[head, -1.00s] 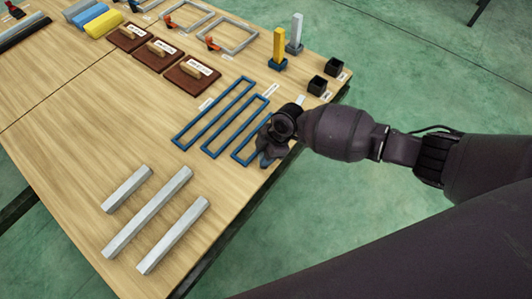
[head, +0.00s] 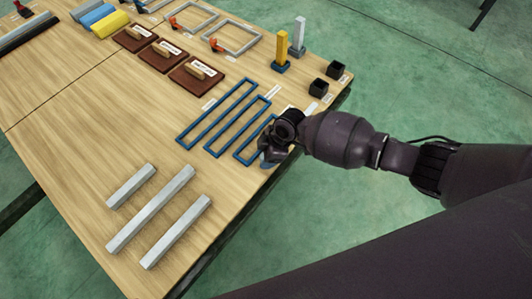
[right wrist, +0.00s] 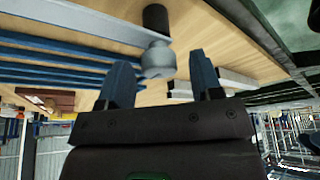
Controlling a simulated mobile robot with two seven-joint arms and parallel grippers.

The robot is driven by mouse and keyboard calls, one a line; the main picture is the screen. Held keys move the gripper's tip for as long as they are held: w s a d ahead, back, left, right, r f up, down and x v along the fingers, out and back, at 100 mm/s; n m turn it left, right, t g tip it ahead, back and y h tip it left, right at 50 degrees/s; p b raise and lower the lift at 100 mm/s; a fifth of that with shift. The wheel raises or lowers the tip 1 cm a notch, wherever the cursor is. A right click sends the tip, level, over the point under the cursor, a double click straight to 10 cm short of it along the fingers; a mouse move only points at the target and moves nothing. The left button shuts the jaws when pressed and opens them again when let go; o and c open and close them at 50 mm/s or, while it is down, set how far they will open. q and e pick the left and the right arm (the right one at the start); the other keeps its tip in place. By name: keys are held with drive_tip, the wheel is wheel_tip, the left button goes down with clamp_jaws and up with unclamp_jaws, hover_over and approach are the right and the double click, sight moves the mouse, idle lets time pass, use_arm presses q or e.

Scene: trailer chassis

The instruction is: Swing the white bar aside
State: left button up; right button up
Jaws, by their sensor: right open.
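My right gripper (head: 268,160) is at the table's right edge, beside the blue frames, and partly hides the nearest one. In the right wrist view its two blue fingers (right wrist: 162,82) are apart. A pale rounded knob (right wrist: 158,60) shows between and beyond them, below a black cylinder (right wrist: 155,18). A long pale bar (right wrist: 75,22) runs left from beside the cylinder; I cannot tell whether it joins the knob. The fingers do not visibly grip anything. In the head view three pale bars (head: 155,218) lie loose at the table's front. My left gripper is out of view.
Blue rectangular frames (head: 213,113) lie on the wooden table (head: 95,135). Behind are brown boards with handles (head: 163,54), grey frames, yellow and grey posts (head: 281,45) and two black cups (head: 319,88). The table's middle left is clear.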

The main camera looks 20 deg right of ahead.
drive_tip(key=shift+d+r, duration=0.15)
drive_tip(key=shift+r, duration=0.3)
use_arm(q)
drive_tip(key=p, duration=0.1)
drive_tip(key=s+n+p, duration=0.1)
drive_tip(key=p, duration=0.1)
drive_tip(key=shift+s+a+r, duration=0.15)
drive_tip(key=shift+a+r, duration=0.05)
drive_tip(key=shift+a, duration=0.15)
use_arm(e)
drive_tip(key=v, duration=0.9)
drive_tip(key=shift+d+r, duration=0.15)
drive_tip(key=shift+r, duration=0.25)
drive_tip(key=shift+s, duration=0.1)
